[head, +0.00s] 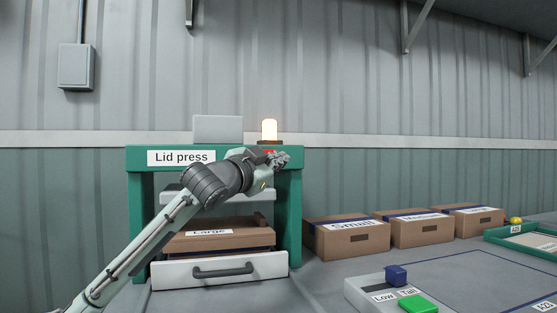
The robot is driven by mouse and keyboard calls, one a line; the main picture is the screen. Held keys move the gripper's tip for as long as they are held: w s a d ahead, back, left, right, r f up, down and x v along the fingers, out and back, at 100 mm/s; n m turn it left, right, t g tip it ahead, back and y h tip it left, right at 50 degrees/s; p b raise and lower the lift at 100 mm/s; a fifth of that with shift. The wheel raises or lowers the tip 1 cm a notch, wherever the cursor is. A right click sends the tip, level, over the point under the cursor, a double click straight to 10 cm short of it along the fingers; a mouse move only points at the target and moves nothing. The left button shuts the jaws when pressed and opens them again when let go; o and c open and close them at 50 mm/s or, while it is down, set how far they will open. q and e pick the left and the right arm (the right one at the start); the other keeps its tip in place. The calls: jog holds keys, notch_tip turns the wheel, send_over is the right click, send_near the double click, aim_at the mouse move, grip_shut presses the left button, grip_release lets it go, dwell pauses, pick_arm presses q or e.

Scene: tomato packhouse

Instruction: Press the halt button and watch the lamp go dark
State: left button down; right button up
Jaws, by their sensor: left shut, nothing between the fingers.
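The lamp (269,130) on top of the green lid press (295,190) is lit, with a warm white glow. A small patch of red, the halt button (268,151), shows just below the lamp at the press's top edge, mostly hidden behind my gripper. My left gripper (282,158) is shut and empty, right in front of the button. I cannot tell whether it touches the button. My right gripper is not in view.
A box marked Large (215,240) sits in the press above a white drawer (220,270). Cartons marked Small (345,241) and Medium (420,235) and a third carton (472,222) stand to the right. A control box (365,295) with blue and green blocks is in front.

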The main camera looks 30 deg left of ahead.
pick_arm(q)
jog(key=shift+s, duration=0.2)
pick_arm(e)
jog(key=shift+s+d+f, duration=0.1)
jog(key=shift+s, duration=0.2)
pick_arm(q)
jog(key=w+a+p, duration=0.2)
jog(key=w+a, duration=0.4)
jog(key=shift+a, duration=0.35)
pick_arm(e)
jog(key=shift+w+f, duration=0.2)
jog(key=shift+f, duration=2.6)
pick_arm(q)
jog(key=shift+w+a+p, duration=0.2)
jog(key=shift+a+p, duration=0.1)
jog(key=shift+p, duration=0.4)
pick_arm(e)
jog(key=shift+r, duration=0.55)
